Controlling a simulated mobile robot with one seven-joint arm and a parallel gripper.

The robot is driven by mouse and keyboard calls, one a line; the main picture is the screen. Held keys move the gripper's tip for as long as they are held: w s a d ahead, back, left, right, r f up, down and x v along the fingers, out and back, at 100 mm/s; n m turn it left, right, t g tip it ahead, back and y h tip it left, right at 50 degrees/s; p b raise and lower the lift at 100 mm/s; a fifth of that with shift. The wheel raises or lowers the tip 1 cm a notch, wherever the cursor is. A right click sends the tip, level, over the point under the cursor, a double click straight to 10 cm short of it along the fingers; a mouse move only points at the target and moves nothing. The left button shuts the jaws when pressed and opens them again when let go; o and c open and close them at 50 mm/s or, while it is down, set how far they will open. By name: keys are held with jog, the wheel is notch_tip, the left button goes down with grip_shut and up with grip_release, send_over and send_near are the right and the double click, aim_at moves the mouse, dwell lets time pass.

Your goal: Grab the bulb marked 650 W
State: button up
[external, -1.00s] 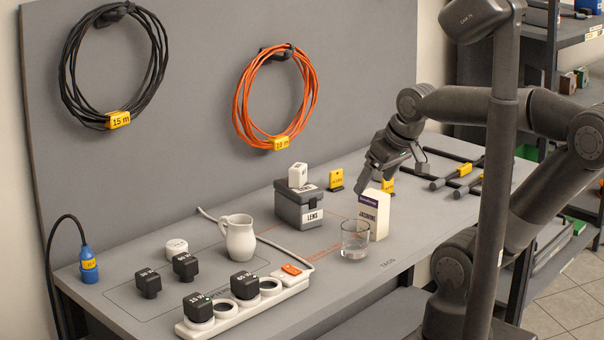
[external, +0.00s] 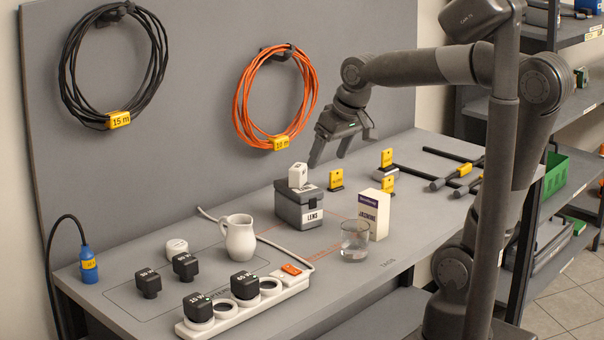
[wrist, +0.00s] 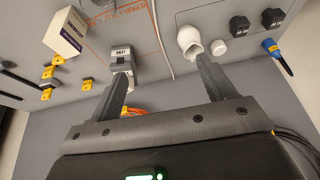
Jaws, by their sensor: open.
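I cannot read a 650 W mark on anything. A small white box (external: 298,175) with dark print too small to read stands on the closed dark LENS case (external: 313,213), in the middle of the bench. The case also shows in the wrist view (wrist: 123,63), partly behind one finger. My gripper (external: 327,161) is open and empty, in the air above the back of the bench, up and to the right of the white box in the external view. In the wrist view the fingers (wrist: 160,68) are spread wide with nothing between them.
A white jug (external: 239,238), a glass (external: 355,240) and a JASMINE carton (external: 374,213) stand near the case. Black plugs (external: 186,266) and a power strip (external: 245,306) are at left. Yellow-tagged stands (external: 336,179) are behind. An orange cable coil (external: 275,97) hangs on the back panel.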

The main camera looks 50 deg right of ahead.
jog(key=w+a+g, duration=0.1)
jog(key=w+a, duration=0.3)
jog(key=w, duration=0.5)
jog(key=g, duration=0.2)
send_near(177, 243)
jog(key=shift+s, duration=0.2)
jog(key=f, duration=0.5)
jog(key=shift+w+f, duration=0.15)
jog(key=shift+w, duration=0.2)
jog(key=f, duration=0.2)
jog(key=w+f, duration=0.1)
jog(key=f, duration=0.2)
jog(key=shift+w+a+f, duration=0.1)
jog(key=shift+a, duration=0.1)
jog(key=c, duration=1.1)
jog(key=shift+r, duration=0.2)
